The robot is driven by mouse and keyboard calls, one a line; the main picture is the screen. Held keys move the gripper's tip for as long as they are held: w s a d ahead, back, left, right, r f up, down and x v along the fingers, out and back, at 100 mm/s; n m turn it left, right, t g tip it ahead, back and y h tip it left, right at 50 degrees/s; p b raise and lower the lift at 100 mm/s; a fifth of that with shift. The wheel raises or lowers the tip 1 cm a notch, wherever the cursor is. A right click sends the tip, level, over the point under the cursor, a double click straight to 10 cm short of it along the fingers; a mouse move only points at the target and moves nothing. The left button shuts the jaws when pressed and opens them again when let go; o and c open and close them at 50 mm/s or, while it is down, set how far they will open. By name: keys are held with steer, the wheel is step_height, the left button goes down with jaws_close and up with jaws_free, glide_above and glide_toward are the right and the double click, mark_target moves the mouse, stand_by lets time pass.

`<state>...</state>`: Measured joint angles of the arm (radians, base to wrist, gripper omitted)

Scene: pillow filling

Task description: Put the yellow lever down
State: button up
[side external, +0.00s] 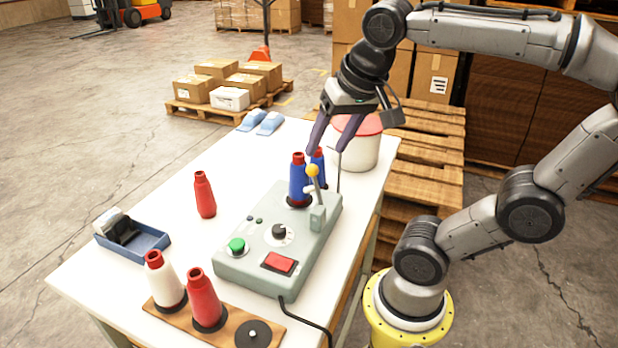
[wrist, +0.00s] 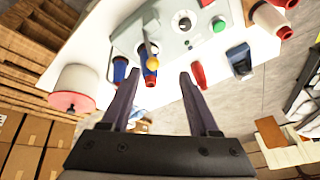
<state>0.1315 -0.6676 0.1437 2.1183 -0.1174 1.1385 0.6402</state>
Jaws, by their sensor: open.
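The yellow lever (side external: 313,171) is a yellow ball on a metal stem, standing upright at the back right of the grey-green control box (side external: 262,262). In the wrist view the lever's yellow knob (wrist: 153,62) lies beyond my fingertips, a little left of the middle between them. My gripper (side external: 325,150) is open and empty, pointing down above and behind the lever. Both dark fingers also show spread apart in the wrist view (wrist: 160,80). A blue spool (side external: 298,181) stands on the box next to the lever, and a second blue one is partly hidden behind it.
A red-lidded white tub (side external: 360,148) stands at the table's back right corner. A red spool (side external: 204,195) is at left of the box. White and red spools stand on a wooden board (side external: 180,318) in front. A blue tray (side external: 146,246) lies at the left edge.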

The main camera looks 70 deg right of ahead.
mark_target(315, 188)
steer(key=shift+m, duration=0.4)
steer(key=x, duration=0.4)
steer(key=d+x, duration=0.1)
steer(key=x, duration=0.4)
steer(key=d+x, duration=0.1)
steer(key=x, duration=0.4)
steer(key=shift+w+d+r, duration=0.15)
steer(key=shift+w+r, duration=0.1)
steer(key=shift+r, duration=0.05)
jaws_close()
stand_by(0.6)
